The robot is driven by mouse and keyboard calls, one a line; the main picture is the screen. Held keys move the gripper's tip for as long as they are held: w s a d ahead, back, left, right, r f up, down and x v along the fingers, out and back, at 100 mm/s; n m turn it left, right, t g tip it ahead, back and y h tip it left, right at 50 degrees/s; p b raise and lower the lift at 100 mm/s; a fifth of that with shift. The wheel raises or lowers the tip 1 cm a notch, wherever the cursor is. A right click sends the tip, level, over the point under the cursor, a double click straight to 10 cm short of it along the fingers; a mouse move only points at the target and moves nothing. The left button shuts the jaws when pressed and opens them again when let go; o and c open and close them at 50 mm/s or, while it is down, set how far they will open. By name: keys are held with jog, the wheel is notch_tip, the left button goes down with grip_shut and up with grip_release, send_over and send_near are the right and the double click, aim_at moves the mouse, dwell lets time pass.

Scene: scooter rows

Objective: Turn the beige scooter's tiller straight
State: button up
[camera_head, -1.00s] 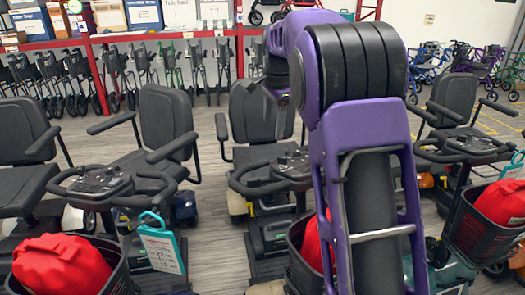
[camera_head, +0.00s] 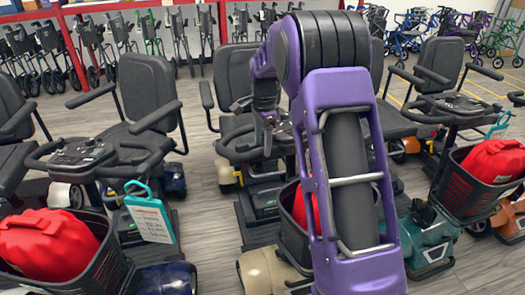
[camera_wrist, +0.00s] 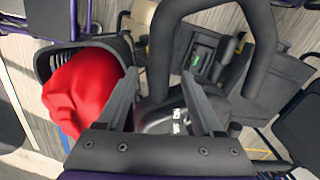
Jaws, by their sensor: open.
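The beige scooter, with its beige front cover (camera_head: 265,270), stands in the middle of the head view, partly hidden behind my arm. Its black tiller handlebar (camera_head: 238,150) shows left of my arm; its right part is hidden, and I cannot tell its exact angle. In the wrist view the handlebar loop (camera_wrist: 162,50) fills the upper middle. My gripper (camera_wrist: 158,85) is open, with its fingers apart over the tiller. The tiller's console (camera_wrist: 165,122) shows between and beyond the fingers. In the head view my gripper (camera_head: 268,140) hangs at the tiller. I cannot tell whether it touches.
A red bag (camera_wrist: 85,95) lies in the basket beside my left finger. A blue-fronted scooter (camera_head: 165,280) with a teal tag (camera_head: 150,215) stands left, a teal one (camera_head: 430,245) right. Black seats (camera_head: 148,85) stand behind. Grey floor (camera_head: 205,200) shows between them.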

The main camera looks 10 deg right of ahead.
jog(key=shift+f, duration=1.25)
grip_shut()
jog(key=shift+w, duration=0.1)
dwell(0.4)
